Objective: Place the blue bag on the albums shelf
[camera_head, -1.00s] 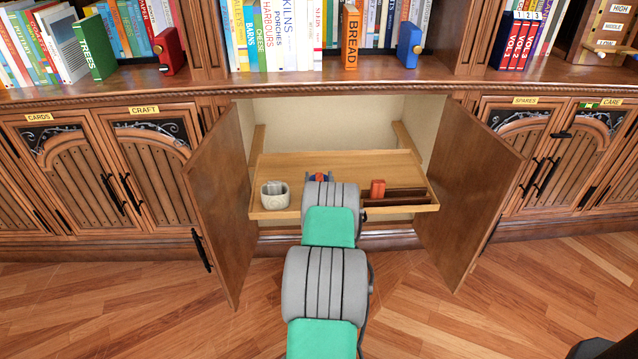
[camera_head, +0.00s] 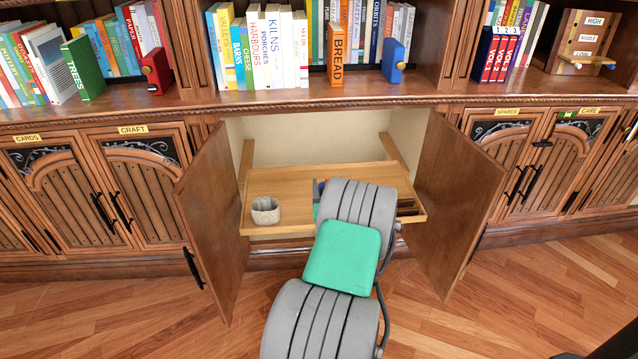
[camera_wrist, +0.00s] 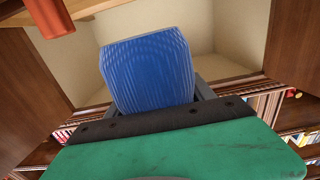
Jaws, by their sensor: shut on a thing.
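The blue bag (camera_wrist: 147,70) shows in the wrist view as a blue, ribbed block between the fingers of my gripper (camera_wrist: 150,92), which is shut on it. In the head view my arm hides the gripper and nearly all of the bag, at the pull-out wooden shelf (camera_head: 285,180) of the open cupboard. I cannot tell from these views whether the bag touches that shelf. No label reading albums can be read, so I cannot tell which shelf that is.
A grey stone-like cup (camera_head: 265,211) stands on the pull-out shelf's left. Open doors flank it on the left (camera_head: 213,215) and right (camera_head: 455,200). Books, including BREAD (camera_head: 337,55), fill the shelf above. An orange-red thing (camera_wrist: 50,17) shows at the wrist view's top left.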

